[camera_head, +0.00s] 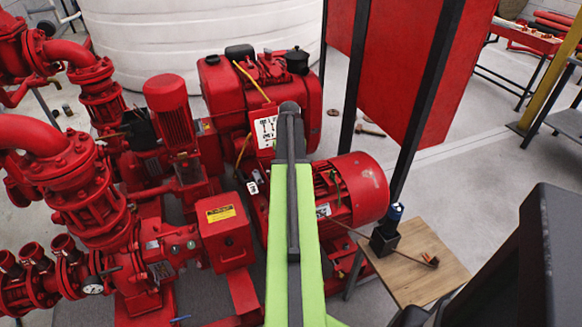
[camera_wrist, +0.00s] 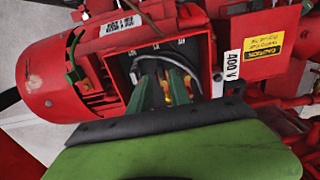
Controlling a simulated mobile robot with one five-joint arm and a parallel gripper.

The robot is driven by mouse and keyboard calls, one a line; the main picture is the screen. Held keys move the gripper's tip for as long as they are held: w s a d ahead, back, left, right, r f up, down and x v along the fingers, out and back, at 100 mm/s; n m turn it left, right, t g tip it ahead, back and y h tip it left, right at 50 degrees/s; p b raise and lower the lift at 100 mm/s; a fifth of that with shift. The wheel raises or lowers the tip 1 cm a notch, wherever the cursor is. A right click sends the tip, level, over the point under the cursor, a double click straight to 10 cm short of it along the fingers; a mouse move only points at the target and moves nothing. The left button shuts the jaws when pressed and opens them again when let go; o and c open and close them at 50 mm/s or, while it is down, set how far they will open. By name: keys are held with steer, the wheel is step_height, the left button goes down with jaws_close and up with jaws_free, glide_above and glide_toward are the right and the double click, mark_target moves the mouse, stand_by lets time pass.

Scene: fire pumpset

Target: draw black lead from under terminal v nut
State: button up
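The open terminal box (camera_wrist: 205,50) sits on the side of the red motor (camera_wrist: 52,75) in the wrist view. A dark grey or black lead (camera_wrist: 150,58) loops inside its upper part. My gripper's green fingers (camera_wrist: 162,80) reach into the box, close to this lead. Small yellow-orange parts show around the fingers. I cannot tell whether the fingertips hold anything. The terminal V nut cannot be made out behind the fingers. In the head view, my green arm covers most of the box beside the motor (camera_head: 365,188).
A small wooden table (camera_head: 410,285) stands right of the motor, with a black block (camera_head: 384,240) and a small orange-brown item (camera_head: 430,260) on it. A red panel (camera_head: 395,60) on dark posts rises behind. Pipes crowd the left.

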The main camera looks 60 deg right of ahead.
steer(key=shift+f+b, duration=1.55)
steer(key=shift+f, duration=0.35)
jaws_close()
